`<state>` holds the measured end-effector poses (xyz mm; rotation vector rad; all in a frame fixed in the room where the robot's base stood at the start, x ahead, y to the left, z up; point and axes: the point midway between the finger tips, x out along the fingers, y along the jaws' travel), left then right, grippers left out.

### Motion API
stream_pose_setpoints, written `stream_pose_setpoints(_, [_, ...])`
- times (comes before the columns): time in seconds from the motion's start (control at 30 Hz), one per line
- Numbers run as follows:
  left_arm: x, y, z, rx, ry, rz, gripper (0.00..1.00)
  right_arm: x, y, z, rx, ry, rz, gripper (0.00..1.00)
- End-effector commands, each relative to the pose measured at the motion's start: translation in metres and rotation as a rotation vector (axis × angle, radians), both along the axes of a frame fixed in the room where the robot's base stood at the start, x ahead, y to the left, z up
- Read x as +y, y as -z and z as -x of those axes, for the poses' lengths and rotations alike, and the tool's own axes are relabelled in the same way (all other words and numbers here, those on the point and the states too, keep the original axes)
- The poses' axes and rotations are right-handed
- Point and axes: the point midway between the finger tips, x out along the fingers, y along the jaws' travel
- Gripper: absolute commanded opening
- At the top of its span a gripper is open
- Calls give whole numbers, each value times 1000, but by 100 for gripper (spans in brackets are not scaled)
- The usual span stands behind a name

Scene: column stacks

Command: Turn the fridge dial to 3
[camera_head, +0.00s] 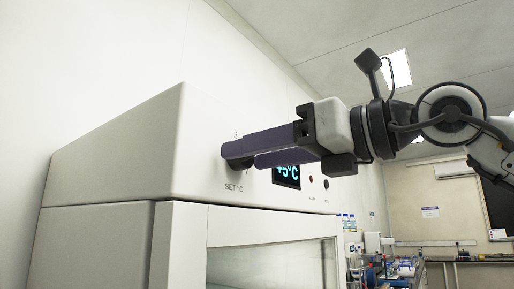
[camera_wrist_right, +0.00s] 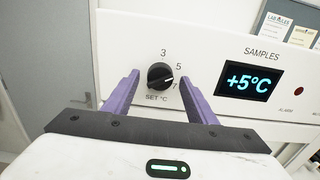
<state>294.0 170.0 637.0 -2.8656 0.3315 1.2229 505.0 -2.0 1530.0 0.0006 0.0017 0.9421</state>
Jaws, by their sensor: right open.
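The fridge dial (camera_wrist_right: 160,76) is a round black knob on the white front panel, seen in the right wrist view. Its white mark points to the right, near the printed 5 and 7; the 3 is above the knob. My right gripper (camera_head: 243,153) is open, with purple fingers reaching to the panel. In the wrist view, one finger is on each side of the dial, with gaps showing. In the head view the fingers mostly hide the dial. My left gripper is not in view.
The fridge (camera_head: 120,160) has a display (camera_wrist_right: 250,81) reading +5°C right of the dial, and a red alarm light (camera_wrist_right: 299,91) beyond it. A glass door (camera_head: 270,265) lies below the panel. A lab bench with bottles (camera_head: 390,270) is in the background.

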Motion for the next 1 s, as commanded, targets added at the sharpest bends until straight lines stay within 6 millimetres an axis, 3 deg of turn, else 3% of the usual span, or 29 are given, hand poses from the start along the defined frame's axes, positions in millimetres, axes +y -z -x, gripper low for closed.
stream_pose_setpoints(0.27, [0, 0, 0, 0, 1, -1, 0, 2, 0, -1, 0, 0, 0, 52])
stream_pose_setpoints(0.5, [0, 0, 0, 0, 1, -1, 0, 2, 0, -1, 0, 0, 0, 13])
stream_pose_setpoints(0.53, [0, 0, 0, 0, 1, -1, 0, 2, 0, -1, 0, 0, 0, 11])
stream_pose_setpoints(1.0, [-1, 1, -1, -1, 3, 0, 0, 2, 1, -1, -102, -1, 73, 11])
